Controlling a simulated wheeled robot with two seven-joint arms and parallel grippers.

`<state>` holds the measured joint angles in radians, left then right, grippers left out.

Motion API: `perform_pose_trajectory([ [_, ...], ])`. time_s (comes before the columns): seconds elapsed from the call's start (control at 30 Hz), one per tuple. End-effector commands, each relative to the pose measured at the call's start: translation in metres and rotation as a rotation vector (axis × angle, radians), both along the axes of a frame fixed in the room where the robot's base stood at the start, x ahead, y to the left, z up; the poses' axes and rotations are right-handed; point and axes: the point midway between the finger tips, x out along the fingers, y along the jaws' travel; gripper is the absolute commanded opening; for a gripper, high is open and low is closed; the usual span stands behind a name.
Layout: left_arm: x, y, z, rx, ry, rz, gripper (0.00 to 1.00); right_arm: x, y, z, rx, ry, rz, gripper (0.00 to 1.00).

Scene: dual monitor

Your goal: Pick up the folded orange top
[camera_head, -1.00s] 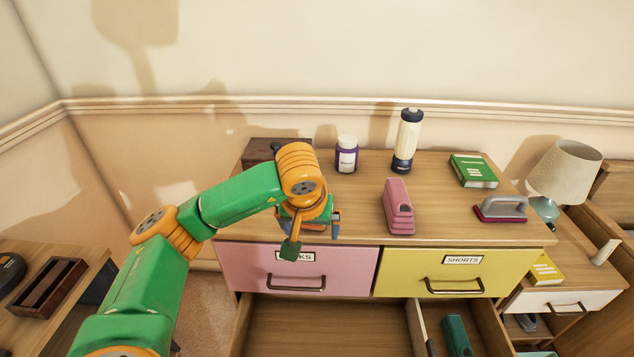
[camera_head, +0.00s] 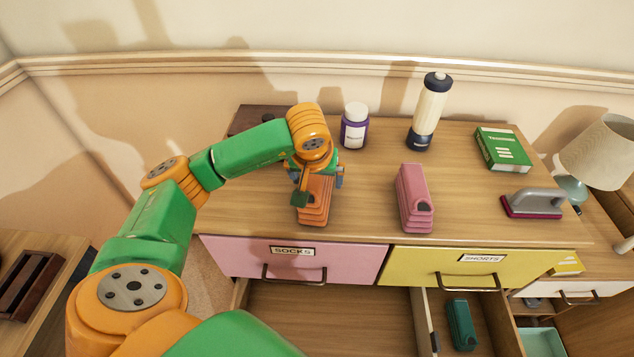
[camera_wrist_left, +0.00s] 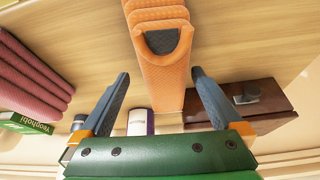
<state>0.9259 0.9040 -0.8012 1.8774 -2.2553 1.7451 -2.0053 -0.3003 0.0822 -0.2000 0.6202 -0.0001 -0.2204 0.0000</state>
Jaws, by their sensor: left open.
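The folded orange top (camera_head: 314,212) lies on the dresser top near its front edge, above the socks drawer. In the left wrist view the orange top (camera_wrist_left: 160,75) is a ribbed stack with a dark patch at one end. My left gripper (camera_head: 318,182) is over the far part of it in the head view and hides that part. In the left wrist view the fingers of my left gripper (camera_wrist_left: 160,74) are spread, one on each side of the top, with gaps. I cannot tell how far down the fingers reach. My right gripper is not in view.
A folded pink garment (camera_head: 413,200) lies to the right. A purple-white bottle (camera_head: 354,128), a tall bottle (camera_head: 429,112) and a dark wooden box (camera_head: 262,118) stand behind. A green book (camera_head: 502,150) and an iron (camera_head: 534,203) are farther right. An open drawer (camera_head: 330,318) is below.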

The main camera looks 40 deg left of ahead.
Motion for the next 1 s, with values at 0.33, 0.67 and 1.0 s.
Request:
perform_pose_trajectory([
  [0.33,0.009,0.004,-0.025,0.000,0.000,-0.001,1.00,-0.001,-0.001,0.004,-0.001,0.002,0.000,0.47],
  [0.67,0.009,0.004,-0.025,0.001,-0.001,-0.001,0.22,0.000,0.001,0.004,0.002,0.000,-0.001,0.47],
  [1.0,0.010,0.004,-0.020,0.001,-0.004,0.000,0.14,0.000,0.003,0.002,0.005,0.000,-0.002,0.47],
])
